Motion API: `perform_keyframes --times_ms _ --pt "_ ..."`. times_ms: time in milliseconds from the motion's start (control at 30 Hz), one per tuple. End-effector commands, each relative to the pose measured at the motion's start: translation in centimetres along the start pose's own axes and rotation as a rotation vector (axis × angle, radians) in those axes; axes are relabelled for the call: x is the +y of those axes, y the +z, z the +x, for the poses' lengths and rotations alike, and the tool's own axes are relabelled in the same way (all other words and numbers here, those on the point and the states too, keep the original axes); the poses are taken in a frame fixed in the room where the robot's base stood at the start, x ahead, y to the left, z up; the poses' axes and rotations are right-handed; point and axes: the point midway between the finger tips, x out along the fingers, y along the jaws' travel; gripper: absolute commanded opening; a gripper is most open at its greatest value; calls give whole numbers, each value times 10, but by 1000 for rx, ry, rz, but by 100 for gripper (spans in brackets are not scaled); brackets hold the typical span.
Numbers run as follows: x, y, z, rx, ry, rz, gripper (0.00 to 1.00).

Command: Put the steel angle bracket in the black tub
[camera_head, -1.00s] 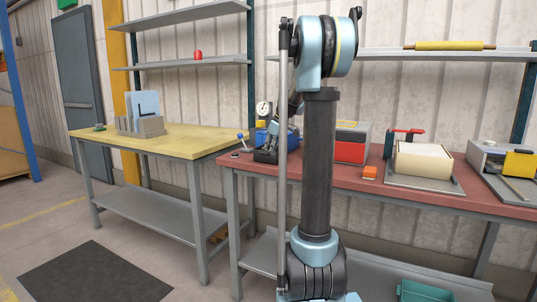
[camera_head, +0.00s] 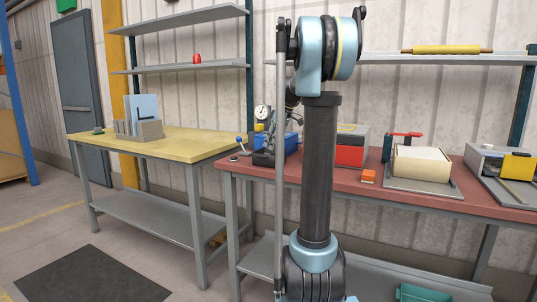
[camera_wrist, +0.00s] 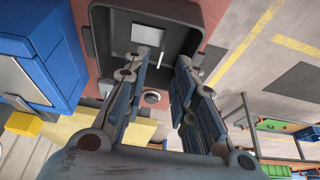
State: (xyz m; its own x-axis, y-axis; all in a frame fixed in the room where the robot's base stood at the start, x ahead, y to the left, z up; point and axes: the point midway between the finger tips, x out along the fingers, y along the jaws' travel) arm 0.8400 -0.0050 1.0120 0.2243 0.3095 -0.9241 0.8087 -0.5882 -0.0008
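The black tub (camera_wrist: 102,40) lies below my gripper in the wrist view, on the red bench top. A pale, flat, square-looking piece (camera_wrist: 145,33) shows inside it, apparently the steel angle bracket; its full shape is hard to tell. My gripper (camera_wrist: 167,58) is open, its two fingers apart with nothing seen between them, and the fingertips overlap the tub's opening in this view. In the body view the tub (camera_head: 262,160) appears as a dark shape at the left end of the red bench, partly hidden by my arm.
A small round piece (camera_wrist: 152,98) lies near the tub's edge. The red bench (camera_head: 345,180) also holds a red-fronted box (camera_head: 350,156) and a cream box (camera_head: 421,165). A yellow-topped table (camera_head: 180,147) stands left.

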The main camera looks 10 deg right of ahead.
Motion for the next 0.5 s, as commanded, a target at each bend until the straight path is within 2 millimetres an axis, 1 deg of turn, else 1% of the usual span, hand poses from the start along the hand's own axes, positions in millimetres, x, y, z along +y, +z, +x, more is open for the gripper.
perform_keyframes --times_ms 33,100,200,333,500 --pt "0 1 -10 0 0 1 25" --pt "0 1 -22 0 0 1 25" --pt "0 0 -36 0 0 1 25" --pt "0 0 -48 0 0 1 25" --pt "0 0 -53 0 0 0 25"
